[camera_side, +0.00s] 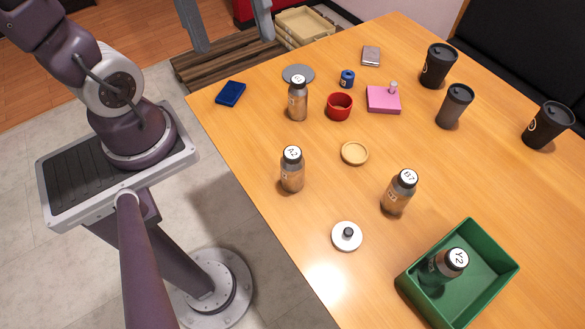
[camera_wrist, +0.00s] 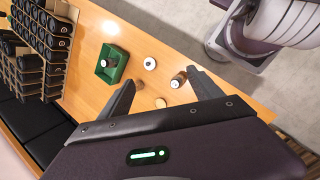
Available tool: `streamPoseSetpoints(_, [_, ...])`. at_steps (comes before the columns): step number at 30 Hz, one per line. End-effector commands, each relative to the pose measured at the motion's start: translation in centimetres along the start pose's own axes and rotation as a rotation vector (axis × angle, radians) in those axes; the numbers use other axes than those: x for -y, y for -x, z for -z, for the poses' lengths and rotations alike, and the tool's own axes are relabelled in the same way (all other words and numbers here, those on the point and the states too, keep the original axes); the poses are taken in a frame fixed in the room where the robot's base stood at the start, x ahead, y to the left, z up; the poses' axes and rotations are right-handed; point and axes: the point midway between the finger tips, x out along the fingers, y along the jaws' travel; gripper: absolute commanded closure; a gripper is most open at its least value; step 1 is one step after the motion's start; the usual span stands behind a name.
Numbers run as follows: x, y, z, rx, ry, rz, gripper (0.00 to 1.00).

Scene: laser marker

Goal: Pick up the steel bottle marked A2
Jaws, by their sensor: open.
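The steel bottle marked A2 (camera_side: 292,176) stands upright on the table in the side view, with a dark neck and a white label on its cap. In the wrist view, the bottle near the right finger (camera_wrist: 177,81) appears to be the same one; its label is unreadable there. My gripper (camera_side: 233,43) is open and empty, high at the top edge of the side view, apart from the bottle. In the wrist view, the fingers of my gripper (camera_wrist: 160,76) are spread wide above the table.
Bottle B7 (camera_side: 398,194) stands right of A2, and another steel bottle (camera_side: 298,100) stands behind it. Bottle Y2 (camera_side: 447,264) is inside a green tray (camera_side: 484,236). Black cups stand farther right.

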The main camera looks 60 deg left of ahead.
Motion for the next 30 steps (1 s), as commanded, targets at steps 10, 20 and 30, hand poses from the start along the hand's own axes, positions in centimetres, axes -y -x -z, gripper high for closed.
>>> streamPoseSetpoints(10, [-4.6, 3.2, 8.1, 0.707, 0.868, -0.389, 0.26])
streamPoseSetpoints(20, [1.6, -16.2, 13.5, 0.689, 0.846, -0.369, 0.26])
streamPoseSetpoints(30, [6.1, -30.0, 18.2, 0.675, 0.831, -0.373, 0.26])
